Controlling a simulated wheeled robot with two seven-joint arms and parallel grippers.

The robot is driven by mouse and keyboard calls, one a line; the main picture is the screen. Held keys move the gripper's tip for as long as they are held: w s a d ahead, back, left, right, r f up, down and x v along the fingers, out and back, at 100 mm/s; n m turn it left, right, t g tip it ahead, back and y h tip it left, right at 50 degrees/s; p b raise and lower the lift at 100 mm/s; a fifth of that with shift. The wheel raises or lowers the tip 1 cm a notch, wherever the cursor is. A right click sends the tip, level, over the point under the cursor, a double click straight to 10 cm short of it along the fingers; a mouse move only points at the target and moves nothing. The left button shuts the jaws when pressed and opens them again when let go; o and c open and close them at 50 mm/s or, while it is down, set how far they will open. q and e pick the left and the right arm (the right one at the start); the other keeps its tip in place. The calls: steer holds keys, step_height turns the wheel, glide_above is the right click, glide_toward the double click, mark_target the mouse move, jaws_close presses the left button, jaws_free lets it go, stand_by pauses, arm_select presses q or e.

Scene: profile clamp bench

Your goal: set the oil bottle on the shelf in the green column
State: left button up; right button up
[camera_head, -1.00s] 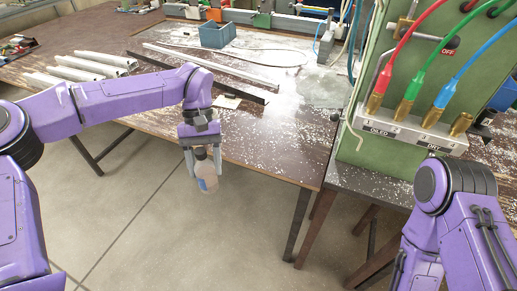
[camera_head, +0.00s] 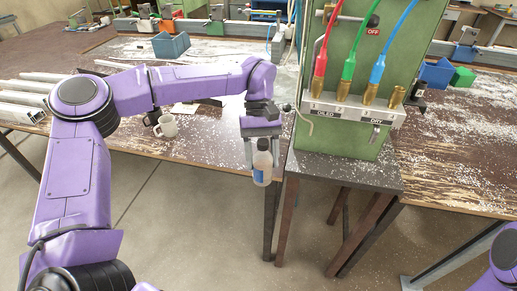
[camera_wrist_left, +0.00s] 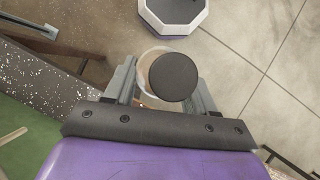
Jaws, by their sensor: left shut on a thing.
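The oil bottle (camera_head: 262,163), clear with a dark cap and a blue label, hangs upright in my left gripper (camera_head: 262,152). The gripper is shut on it, with one finger on each side. In the left wrist view the round black cap (camera_wrist_left: 173,77) shows from above between the fingers (camera_wrist_left: 165,88) and hides most of the bottle. The green column (camera_head: 342,140) stands just right of the bottle. A pale metal block (camera_head: 345,112) marked OILED and DRY is fixed to its front, with brass fittings and coloured hoses. My right gripper is out of view.
A white mug (camera_head: 166,126) stands on the wooden bench, left of my gripper. The dark speckled stand top (camera_head: 350,172) in front of the column is mostly clear. Floor lies below the bottle.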

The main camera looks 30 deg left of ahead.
arm_select(q)
steer(key=w+a+n+t+b, duration=0.2)
steer(key=n+t+b, duration=0.4)
steer(key=n, duration=0.5)
steer(key=w+a+n+t+b, duration=0.2)
steer(key=n+t+b, duration=0.2)
steer(key=n+b, duration=0.45)
steer(key=s+a+r+n+g+y+b, duration=0.15)
steer(key=n+y+b, duration=0.25)
steer(key=n, duration=0.7)
steer(key=a+r+n+g+y+b, duration=0.1)
steer(key=a+r+n+y+b, duration=0.3)
steer(key=n, duration=0.7)
steer(key=shift+t+y, duration=0.25)
steer(key=shift+y, duration=0.05)
steer(key=w+a+f, duration=0.1)
steer(key=w+f, duration=0.3)
steer(key=w+a+f+b, duration=0.1)
steer(key=w+f, duration=0.3)
steer(key=f, duration=0.1)
steer(key=w+a+f+b, duration=0.1)
steer(key=w+a+f, duration=0.1)
steer(key=w+f, duration=0.2)
steer(key=shift+w+a+f, duration=0.1)
steer(key=shift+f, duration=0.1)
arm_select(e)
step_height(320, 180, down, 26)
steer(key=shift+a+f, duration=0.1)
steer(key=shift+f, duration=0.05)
